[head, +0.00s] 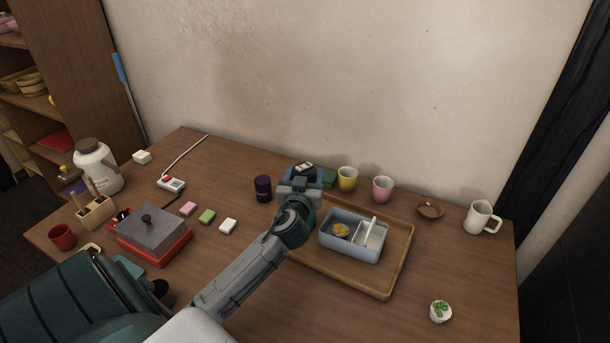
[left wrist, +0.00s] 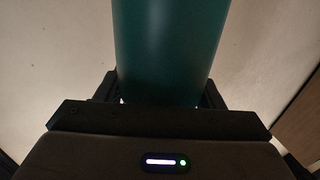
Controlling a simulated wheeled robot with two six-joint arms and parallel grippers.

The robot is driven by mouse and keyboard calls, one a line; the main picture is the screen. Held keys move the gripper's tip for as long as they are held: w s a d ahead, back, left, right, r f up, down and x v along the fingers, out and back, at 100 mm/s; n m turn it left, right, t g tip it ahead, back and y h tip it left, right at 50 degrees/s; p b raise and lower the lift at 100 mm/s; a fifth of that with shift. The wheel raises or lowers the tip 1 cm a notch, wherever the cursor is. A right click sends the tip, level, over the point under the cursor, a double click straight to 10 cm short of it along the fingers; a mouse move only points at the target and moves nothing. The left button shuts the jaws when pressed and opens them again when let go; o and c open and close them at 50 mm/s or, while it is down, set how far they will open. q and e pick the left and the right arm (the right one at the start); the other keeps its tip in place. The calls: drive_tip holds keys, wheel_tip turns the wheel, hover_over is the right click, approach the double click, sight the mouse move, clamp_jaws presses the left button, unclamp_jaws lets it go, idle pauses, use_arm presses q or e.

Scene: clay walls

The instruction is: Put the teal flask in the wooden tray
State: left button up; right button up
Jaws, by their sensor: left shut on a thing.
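The teal flask (left wrist: 168,50) fills the upper middle of the left wrist view, between the fingers of my left gripper (left wrist: 160,95), which is shut on it. Its ends are out of that view. In the head view my left gripper (head: 302,178) is over the back left part of the wooden tray (head: 388,284), and my wrist hides most of what it holds. A dark green patch (head: 329,178) shows just right of the gripper; I cannot tell whether it is the flask. The tray lies flat on the table. My right gripper is not in view.
A blue-grey lunch box (head: 350,252) occupies the tray's middle. Yellow (head: 347,179) and pink (head: 382,189) cups stand behind the tray, a dark purple jar (head: 263,189) left of the gripper. A white mug (head: 481,218), brown dish (head: 430,209) and small plant (head: 440,311) are right.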

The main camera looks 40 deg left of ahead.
use_arm(q)
drive_tip(key=o, duration=1.7)
drive_tip(key=shift+c, duration=0.2)
drive_tip(key=shift+r, duration=0.15)
drive_tip(key=shift+s+d+f, duration=0.25)
drive_tip(key=shift+s+d, duration=0.15)
drive_tip(key=shift+s, duration=0.15)
drive_tip(key=b+v, duration=0.1)
drive_tip(key=v, duration=0.4)
drive_tip(key=b+v, duration=0.1)
drive_tip(key=v, duration=0.4)
drive_tip(key=shift+s+d+r, duration=0.1)
drive_tip(key=shift+s+r, duration=0.1)
drive_tip(key=shift+s, duration=0.15)
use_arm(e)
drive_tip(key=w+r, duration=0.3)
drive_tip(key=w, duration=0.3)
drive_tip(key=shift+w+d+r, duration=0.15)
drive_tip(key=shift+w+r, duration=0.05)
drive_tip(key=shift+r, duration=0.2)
use_arm(q)
drive_tip(key=shift+f, duration=0.1)
